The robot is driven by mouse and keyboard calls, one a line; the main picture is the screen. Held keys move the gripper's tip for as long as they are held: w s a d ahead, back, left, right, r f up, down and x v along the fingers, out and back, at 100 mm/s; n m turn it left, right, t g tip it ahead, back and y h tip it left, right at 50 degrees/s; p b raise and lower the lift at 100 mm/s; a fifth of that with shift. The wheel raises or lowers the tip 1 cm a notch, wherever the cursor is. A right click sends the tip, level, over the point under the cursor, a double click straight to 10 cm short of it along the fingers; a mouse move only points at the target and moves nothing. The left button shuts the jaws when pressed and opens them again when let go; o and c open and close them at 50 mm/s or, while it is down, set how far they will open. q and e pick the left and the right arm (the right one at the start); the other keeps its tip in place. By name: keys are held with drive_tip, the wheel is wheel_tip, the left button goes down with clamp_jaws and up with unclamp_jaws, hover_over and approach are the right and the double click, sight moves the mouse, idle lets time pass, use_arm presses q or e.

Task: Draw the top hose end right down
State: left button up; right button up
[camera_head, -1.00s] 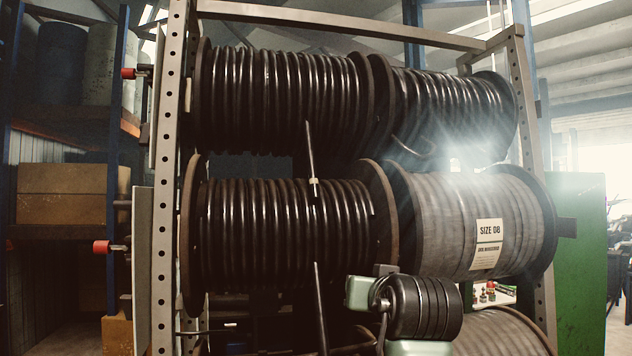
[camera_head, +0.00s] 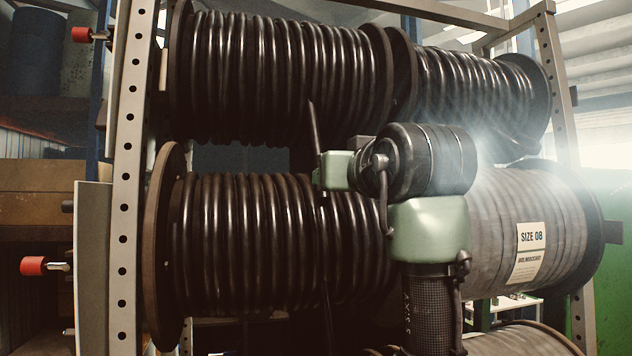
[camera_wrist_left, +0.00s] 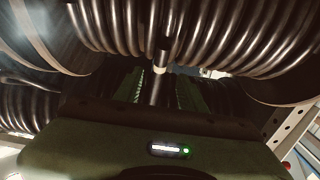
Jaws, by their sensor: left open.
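The top hose end (camera_head: 313,128) is a thin dark hose hanging down in front of the upper left reel (camera_head: 275,75). In the left wrist view the hose end (camera_wrist_left: 162,55) has a pale band and stands centrally beyond my gripper body. My left gripper (camera_wrist_left: 160,90) is open, with a green toothed finger on each side of the hose. I cannot tell whether the fingers touch it. In the head view the pale green gripper (camera_head: 335,171) is at the lower part of the hose, with its fingertips hard to make out. My right gripper is in neither view.
The middle left reel (camera_head: 250,240) lies just below and behind my gripper. A grey reel labelled SIZE 08 (camera_head: 531,237) is to the right of my arm. The perforated rack post (camera_head: 125,170) stands at the left, with red-tipped pegs (camera_head: 33,266) outside it.

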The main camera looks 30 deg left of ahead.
use_arm(q)
drive_tip(key=p+x, duration=0.1)
drive_tip(key=x, duration=0.1)
drive_tip(key=p+x, duration=0.1)
drive_tip(key=x, duration=0.1)
drive_tip(key=p+x, duration=0.2)
drive_tip(key=shift+a+r, duration=0.1)
drive_tip(key=shift+r, duration=0.2)
drive_tip(key=shift+w+a+f, duration=0.1)
drive_tip(key=shift+w+a, duration=0.1)
drive_tip(key=shift+d, duration=0.1)
drive_tip(key=shift+s+d, duration=0.1)
drive_tip(key=shift+d, duration=0.05)
drive_tip(key=shift+c, duration=0.2)
clamp_jaws()
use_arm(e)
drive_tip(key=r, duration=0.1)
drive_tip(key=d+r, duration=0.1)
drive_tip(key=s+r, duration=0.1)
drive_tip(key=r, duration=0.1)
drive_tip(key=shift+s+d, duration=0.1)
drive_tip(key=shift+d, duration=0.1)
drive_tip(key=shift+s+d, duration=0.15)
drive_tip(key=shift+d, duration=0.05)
